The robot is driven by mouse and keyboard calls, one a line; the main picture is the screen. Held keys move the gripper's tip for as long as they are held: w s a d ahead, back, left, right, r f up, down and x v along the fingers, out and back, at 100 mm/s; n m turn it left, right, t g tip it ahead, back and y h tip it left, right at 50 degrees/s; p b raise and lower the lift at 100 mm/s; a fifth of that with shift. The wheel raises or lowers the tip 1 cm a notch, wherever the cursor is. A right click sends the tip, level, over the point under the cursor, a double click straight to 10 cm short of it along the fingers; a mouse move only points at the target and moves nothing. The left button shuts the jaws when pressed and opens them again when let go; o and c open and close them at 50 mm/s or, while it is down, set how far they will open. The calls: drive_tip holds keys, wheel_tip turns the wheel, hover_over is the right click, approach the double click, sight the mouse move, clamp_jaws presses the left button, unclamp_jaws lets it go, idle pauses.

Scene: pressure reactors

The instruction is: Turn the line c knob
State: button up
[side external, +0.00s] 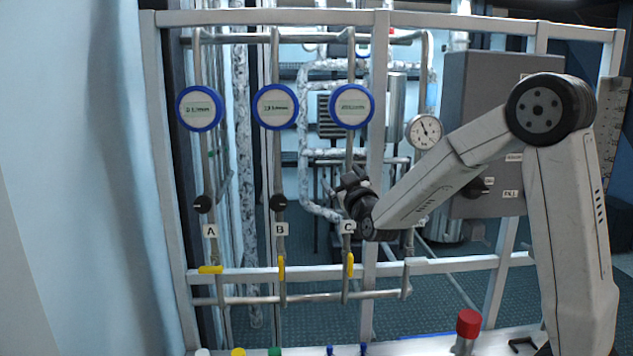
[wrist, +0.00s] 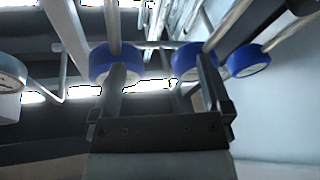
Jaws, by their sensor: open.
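Line C is the right-hand of three vertical pipes, with a C label (side external: 348,227), a blue-rimmed round gauge (side external: 351,107) above and a yellow lever (side external: 350,265) below. My gripper (side external: 352,180) is at the line C pipe, between gauge and label, and covers the place where its knob would show. I cannot tell whether it touches the knob. In the wrist view, my gripper (wrist: 163,85) is open, its two fingers spread apart. No knob can be made out between them.
Black knobs sit on line A (side external: 203,204) and line B (side external: 278,203). A grey cabinet (side external: 480,110) with a dark switch stands behind my arm. A metal frame post (side external: 376,130) rises just right of line C. A red-capped cylinder (side external: 467,325) stands on the bench.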

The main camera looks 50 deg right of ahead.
drive_tip(key=s+d+f+m+g+h, duration=0.1)
drive_tip(key=s+f+g+h, duration=0.1)
drive_tip(key=f+g, duration=0.3)
drive_tip(key=shift+s+d+f+m, duration=0.15)
drive_tip(key=shift+s+f+m, duration=0.25)
drive_tip(key=shift+s+f, duration=0.45)
drive_tip(key=shift+w+f, duration=0.1)
drive_tip(key=shift+w, duration=0.05)
drive_tip(key=shift+x, duration=3.85)
drive_tip(key=shift+d, duration=0.1)
drive_tip(key=c, duration=1.3)
